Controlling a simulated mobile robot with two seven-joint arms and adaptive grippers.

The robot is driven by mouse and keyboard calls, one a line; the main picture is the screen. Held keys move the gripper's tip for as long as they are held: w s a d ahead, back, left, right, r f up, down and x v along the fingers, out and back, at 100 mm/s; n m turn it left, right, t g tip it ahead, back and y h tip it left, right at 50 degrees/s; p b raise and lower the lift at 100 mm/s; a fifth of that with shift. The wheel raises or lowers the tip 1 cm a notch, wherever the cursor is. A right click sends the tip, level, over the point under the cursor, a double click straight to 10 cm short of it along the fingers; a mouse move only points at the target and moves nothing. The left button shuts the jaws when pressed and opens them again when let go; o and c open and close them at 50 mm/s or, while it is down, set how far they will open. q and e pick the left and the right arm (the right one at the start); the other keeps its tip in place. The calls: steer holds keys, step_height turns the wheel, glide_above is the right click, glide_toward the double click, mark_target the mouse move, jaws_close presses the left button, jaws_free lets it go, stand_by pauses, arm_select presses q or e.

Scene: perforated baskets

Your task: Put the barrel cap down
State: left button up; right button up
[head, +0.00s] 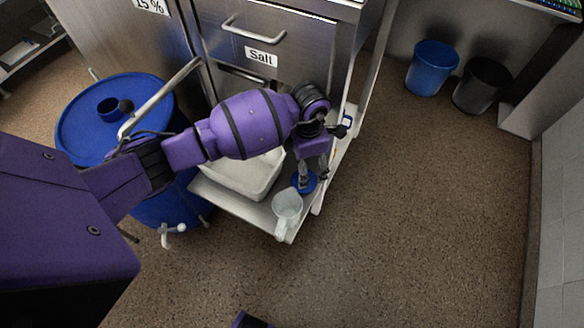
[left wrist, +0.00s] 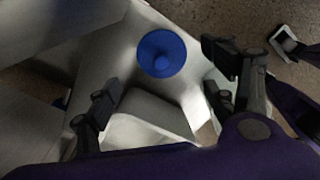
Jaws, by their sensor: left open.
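The barrel cap (head: 304,181) is a round blue disc on the metal shelf (head: 262,216) of the cabinet, near the white jug. The cap (left wrist: 162,53) shows whole in the left wrist view, with a small raised knob in its middle. My left gripper (head: 313,178) is over the cap in the head view and partly covers it. In the left wrist view its fingers (left wrist: 160,92) are spread wide, with nothing between them, and the cap lies beyond the tips. The blue barrel (head: 75,125) stands left, partly behind my arm.
A translucent jug (head: 287,207) stands near the shelf's front corner. A white tub (head: 245,178) sits left of the cap, under my arm. The cabinet's "Salt" drawer (head: 265,50) is above. Blue (head: 432,68) and black (head: 481,85) bins stand far right; the floor between is clear.

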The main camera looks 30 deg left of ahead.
arm_select(q)
step_height(320, 180, up, 4)
steer(key=shift+w+r+p, duration=0.1)
steer(key=shift+r+p, duration=0.1)
steer(key=shift+p, duration=0.15)
steer(key=shift+r, duration=0.3)
arm_select(e)
steer(key=shift+s+r, duration=0.25)
steer(key=shift+s, duration=0.55)
steer(key=shift+w, duration=0.1)
